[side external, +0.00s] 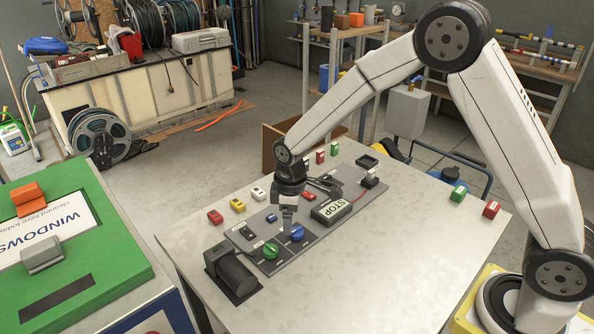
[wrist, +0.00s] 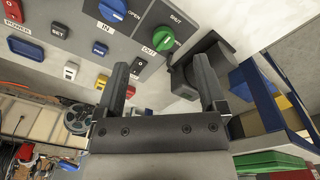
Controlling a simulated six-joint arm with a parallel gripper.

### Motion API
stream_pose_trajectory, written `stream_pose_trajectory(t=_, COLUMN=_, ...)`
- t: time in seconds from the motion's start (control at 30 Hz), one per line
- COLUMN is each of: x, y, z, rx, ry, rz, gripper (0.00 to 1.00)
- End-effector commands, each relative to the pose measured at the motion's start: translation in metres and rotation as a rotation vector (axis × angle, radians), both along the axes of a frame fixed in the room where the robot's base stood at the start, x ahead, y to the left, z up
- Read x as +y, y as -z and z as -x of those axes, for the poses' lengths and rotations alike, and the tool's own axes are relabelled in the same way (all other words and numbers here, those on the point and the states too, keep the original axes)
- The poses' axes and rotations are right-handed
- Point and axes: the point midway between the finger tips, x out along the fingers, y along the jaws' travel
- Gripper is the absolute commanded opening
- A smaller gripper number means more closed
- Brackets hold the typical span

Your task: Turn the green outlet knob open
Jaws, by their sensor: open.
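The green outlet knob (side external: 270,251) sits near the front end of a grey control panel (side external: 290,250) lying on the table. In the wrist view the green knob (wrist: 163,39) is beside the label OUT, with SHUT and OPEN printed near it. A blue knob (side external: 297,231) sits behind it on the panel; the wrist view shows this blue knob (wrist: 112,10) by the label IN. My gripper (side external: 288,222) is above the panel close to the blue knob in the side view. In the wrist view my gripper (wrist: 161,65) is open and empty, apart from the green knob.
A black box-shaped unit (side external: 232,272) stands by the panel's front end, close to the green knob. A STOP box (side external: 331,211) and small switches share the panel. Several coloured blocks, including a yellow one (side external: 237,205), line the table's left side. The table's front right is clear.

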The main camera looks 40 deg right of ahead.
Motion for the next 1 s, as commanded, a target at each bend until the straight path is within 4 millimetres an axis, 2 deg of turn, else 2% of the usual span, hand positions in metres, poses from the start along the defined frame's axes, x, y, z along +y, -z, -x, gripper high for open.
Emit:
stream_pose_trajectory(t=0.1, x=0.014, y=0.017, z=-0.018, rx=0.024, ry=-0.1, rz=0.007, gripper=0.9)
stream_pose_trajectory(t=0.3, x=0.027, y=0.033, z=-0.035, rx=0.048, ry=-0.21, rz=0.014, gripper=0.9)
stream_pose_trajectory(t=0.73, x=0.031, y=0.042, z=-0.038, rx=0.055, ry=-0.239, rz=0.014, gripper=0.9)
stream_pose_trajectory(t=1.0, x=0.03, y=0.064, z=-0.038, rx=0.057, ry=-0.238, rz=0.014, gripper=0.9)
